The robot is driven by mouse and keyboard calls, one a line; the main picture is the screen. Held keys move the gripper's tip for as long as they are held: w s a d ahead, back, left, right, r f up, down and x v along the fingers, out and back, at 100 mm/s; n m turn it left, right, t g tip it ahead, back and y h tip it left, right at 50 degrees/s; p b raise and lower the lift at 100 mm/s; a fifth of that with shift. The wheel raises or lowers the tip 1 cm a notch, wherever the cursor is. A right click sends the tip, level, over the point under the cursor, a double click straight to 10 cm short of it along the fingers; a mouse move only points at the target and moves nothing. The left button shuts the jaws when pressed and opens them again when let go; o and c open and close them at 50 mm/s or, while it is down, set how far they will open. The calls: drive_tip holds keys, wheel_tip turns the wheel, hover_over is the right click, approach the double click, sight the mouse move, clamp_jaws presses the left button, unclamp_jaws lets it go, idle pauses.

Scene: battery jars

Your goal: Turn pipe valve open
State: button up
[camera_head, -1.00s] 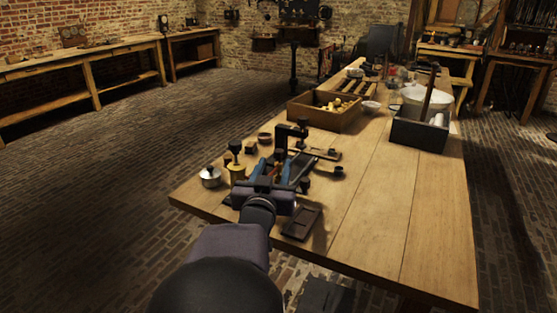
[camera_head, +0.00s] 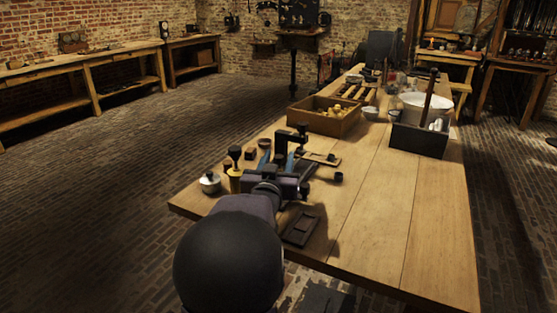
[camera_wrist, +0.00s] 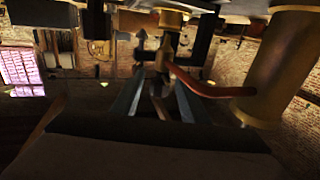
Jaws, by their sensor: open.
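In the wrist view a reddish curved lever (camera_wrist: 205,89) runs from a large brass cylinder (camera_wrist: 285,65) on the right to a small brass fitting (camera_wrist: 168,48) near the middle. I take the lever and fitting for parts of the pipe valve, but cannot be sure. My gripper (camera_wrist: 160,92) is open, its two blue-grey fingers apart. The lever crosses in front of the right finger in the picture; I cannot tell whether they touch. In the head view my gripper (camera_head: 277,163) is over the table's near left part, beside a yellow-brass post (camera_head: 235,182). My arm hides part of the valve area.
A dark flat tray (camera_head: 301,229) lies to the right. A wooden box (camera_head: 325,122) and a dark tool caddy (camera_head: 419,140) stand farther back. The table's right side (camera_head: 400,215) is clear.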

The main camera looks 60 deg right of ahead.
clamp_jaws()
drive_tip(key=shift+w+r+m+g, duration=0.1)
drive_tip(key=shift+r+m+g, duration=0.15)
drive_tip(key=shift+g, duration=0.25)
drive_tip(key=shift+f+m+g+h+p, duration=0.15)
drive_tip(key=shift+m+g+h+p, duration=0.15)
drive_tip(key=shift+m+g+p, duration=0.35)
unclamp_jaws()
